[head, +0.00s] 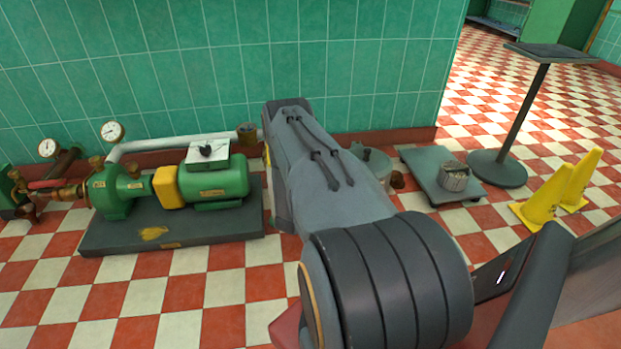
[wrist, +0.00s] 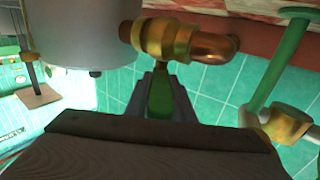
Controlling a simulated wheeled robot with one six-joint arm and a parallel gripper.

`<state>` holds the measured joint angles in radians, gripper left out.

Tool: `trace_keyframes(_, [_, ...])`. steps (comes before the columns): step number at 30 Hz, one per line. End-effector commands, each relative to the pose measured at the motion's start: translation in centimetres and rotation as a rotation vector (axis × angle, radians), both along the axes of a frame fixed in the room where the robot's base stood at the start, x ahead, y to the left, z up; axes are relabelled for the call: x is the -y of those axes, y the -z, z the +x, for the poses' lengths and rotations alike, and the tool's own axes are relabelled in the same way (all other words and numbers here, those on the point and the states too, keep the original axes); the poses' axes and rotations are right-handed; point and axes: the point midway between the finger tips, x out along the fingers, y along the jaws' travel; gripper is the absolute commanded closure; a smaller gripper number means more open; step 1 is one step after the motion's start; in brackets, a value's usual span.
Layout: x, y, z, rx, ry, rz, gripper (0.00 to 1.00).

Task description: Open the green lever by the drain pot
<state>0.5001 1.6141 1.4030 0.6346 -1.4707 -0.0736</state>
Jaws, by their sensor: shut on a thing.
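In the wrist view a green lever (wrist: 160,94) stands between the two fingers of my gripper (wrist: 164,84), which are shut on it. The lever is just below a brass fitting (wrist: 165,40) with a copper elbow. A large grey pot (wrist: 85,35) is beside the fitting at the upper left, only partly in view. In the head view my arm hides the gripper and the lever. A pale round vessel with a grey-green lid (head: 375,163) shows just right of my arm; I cannot tell whether it is the same pot.
A green pump (head: 215,180) on a dark base is left of my arm.

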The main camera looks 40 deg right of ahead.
Motion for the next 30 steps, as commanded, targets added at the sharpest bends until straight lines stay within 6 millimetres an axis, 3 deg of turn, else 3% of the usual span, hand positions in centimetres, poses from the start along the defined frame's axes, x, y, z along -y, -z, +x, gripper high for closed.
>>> trace_keyframes(5, [0.0,0.1,-0.1,-0.003,0.0,0.001,1.0])
trace_keyframes(6, [0.0,0.1,-0.1,-0.003,0.0,0.001,0.73])
trace_keyframes(9, [0.0,0.1,-0.1,-0.003,0.0,0.001,0.59])
trace_keyframes(20, [-0.7,0.0,-0.1,-0.001,-0.004,0.0,0.59])
trace_keyframes(30, [-5.4,-0.1,-2.4,-0.003,-0.004,0.001,0.59])
